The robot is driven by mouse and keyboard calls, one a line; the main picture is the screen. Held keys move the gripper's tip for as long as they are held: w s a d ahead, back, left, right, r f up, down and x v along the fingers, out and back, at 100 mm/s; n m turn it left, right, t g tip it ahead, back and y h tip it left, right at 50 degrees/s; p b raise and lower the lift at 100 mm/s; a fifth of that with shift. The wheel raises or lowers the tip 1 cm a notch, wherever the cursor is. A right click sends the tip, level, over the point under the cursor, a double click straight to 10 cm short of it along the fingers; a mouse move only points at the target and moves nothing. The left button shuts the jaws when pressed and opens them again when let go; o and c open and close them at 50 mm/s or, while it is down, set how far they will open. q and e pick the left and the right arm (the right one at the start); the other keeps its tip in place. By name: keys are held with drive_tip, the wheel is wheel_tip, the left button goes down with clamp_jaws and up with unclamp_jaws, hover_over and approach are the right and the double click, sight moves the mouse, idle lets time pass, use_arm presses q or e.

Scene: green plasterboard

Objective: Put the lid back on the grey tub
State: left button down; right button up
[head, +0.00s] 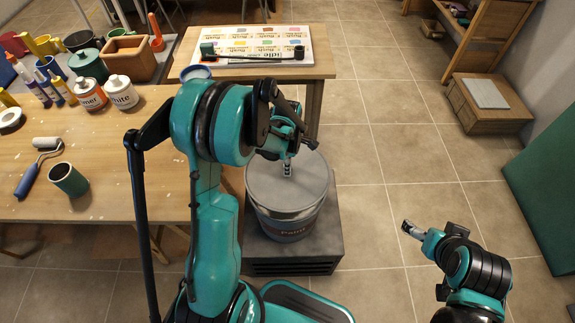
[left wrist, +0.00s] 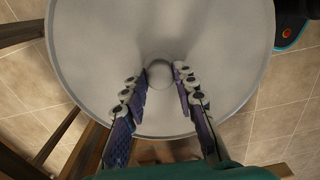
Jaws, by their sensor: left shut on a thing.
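The round grey lid (head: 264,188) is over the grey tub (head: 288,232), which has a "Paint" label. The tub stands on a dark block. My left gripper (head: 287,172) points down at the lid's middle and is shut on its small knob. In the left wrist view the lid (left wrist: 100,50) fills the middle, with the fingers (left wrist: 160,78) on either side of the knob. The tub's opening is hidden; I cannot tell whether the lid is fully seated. My right gripper (head: 411,229) hangs empty over the floor to the right; its finger opening is unclear.
The dark block (head: 300,262) stands on the tiled floor. A wooden workbench (head: 110,215) at left holds a roller, a green cup, paint pots and bottles. A smaller table (head: 300,72) with a colour chart is behind. Open floor (head: 395,165) lies to the right.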

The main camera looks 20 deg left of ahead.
use_arm(q)
wheel_tip(320, 180, down, 6)
drive_tip(key=b, duration=0.4)
drive_tip(key=shift+f+b, duration=0.2)
drive_tip(key=shift+b, duration=0.15)
drive_tip(key=shift+f+b, duration=0.15)
drive_tip(key=shift+b, duration=0.45)
idle(2.1)
drive_tip(key=c, duration=0.6)
unclamp_jaws()
drive_tip(key=shift+r+p, duration=2.45)
drive_tip(key=shift+r, duration=1.1)
